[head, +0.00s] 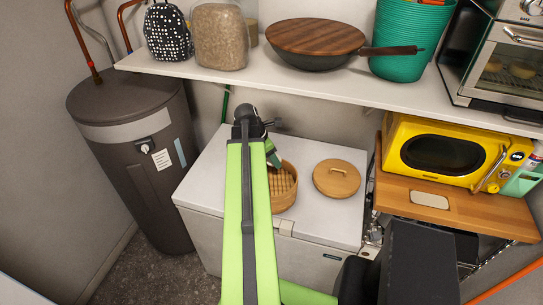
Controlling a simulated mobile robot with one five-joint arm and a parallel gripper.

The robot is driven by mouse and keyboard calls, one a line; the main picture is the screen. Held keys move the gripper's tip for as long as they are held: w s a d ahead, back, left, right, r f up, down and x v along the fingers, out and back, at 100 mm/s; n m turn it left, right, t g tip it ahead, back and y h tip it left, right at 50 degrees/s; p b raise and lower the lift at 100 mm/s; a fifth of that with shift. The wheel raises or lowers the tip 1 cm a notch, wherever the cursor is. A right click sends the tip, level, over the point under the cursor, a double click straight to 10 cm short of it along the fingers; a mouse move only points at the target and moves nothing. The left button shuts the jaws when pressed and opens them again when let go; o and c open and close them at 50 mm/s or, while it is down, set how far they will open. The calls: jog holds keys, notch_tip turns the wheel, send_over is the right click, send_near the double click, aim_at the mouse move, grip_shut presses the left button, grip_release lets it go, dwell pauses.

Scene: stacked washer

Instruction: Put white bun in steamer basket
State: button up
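A round wooden steamer basket (288,205) stands on the white chest top, partly hidden behind my green arm. Its slatted inside shows. The round wooden lid (337,179) lies apart from it to the right, on the same top. My gripper (276,163) points down at the back edge of the basket, largely hidden by my own arm. I cannot tell if it is open, shut or holding something. I see no white bun in this view; the left part of the basket is hidden by the arm.
The white chest (205,182) has free room at its right front. A shelf (270,80) above holds a lidded pan (315,38), a grain jar (220,36) and green baskets (405,40). A yellow microwave (400,140) stands right; a dark tank (135,150) stands left.

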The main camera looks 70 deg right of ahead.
jog(key=b, duration=0.6)
send_over(272, 182)
notch_tip(272, 182, down, 6)
jog(key=shift+f, duration=0.15)
jog(key=o, duration=1.5)
jog(key=shift+c, duration=0.2)
jog(key=shift+w+r+p, duration=0.1)
jog(key=shift+r+p, duration=0.3)
jog(key=shift+p, duration=0.05)
jog(key=p+v, duration=1.5)
jog(key=v, duration=0.2)
jog(key=shift+p, duration=0.3)
jog(key=shift+f, duration=0.1)
